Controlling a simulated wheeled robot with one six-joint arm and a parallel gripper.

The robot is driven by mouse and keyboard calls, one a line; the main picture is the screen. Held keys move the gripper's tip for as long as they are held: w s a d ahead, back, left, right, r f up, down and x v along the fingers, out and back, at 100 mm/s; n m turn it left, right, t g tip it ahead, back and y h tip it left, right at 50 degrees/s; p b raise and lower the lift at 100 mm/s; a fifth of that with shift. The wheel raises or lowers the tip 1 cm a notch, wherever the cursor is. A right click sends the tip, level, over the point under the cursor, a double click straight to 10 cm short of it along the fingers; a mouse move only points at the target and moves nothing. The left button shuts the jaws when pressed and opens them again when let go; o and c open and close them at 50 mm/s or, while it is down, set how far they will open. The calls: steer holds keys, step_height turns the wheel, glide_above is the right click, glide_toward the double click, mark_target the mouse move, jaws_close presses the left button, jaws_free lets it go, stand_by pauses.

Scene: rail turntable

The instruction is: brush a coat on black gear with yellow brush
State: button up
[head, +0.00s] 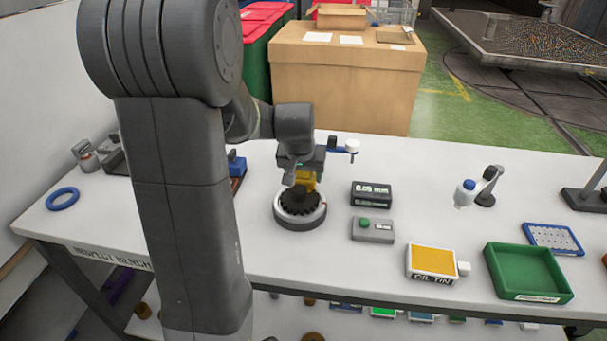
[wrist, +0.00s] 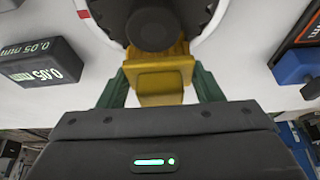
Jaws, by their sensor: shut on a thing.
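The black gear (head: 297,203) lies on a round turntable (head: 291,222) with a pale top and dark base, near the middle of the bench. My gripper (head: 300,172) is above it, pointing down, and is shut on the yellow brush (head: 306,182).
Right of the turntable are a black block (head: 371,193), a grey box with a green button (head: 373,229), an oil tin (head: 433,262) and a green tray (head: 527,272). A blue ring (head: 62,198) lies at the left. A large cardboard box (head: 345,75) stands behind the bench.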

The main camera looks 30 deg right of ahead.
steer(key=shift+s+a, duration=0.1)
steer(key=shift+s, duration=0.05)
steer(key=shift+s+a, duration=0.2)
steer(key=shift+w+d, duration=0.2)
steer(key=shift+w, duration=0.05)
stand_by(1.1)
steer(key=shift+s+a, duration=0.2)
steer(key=shift+s, duration=0.05)
steer(key=shift+w+d, duration=0.15)
stand_by(0.3)
steer(key=shift+w+d, duration=0.15)
steer(key=shift+w, duration=0.05)
stand_by(0.3)
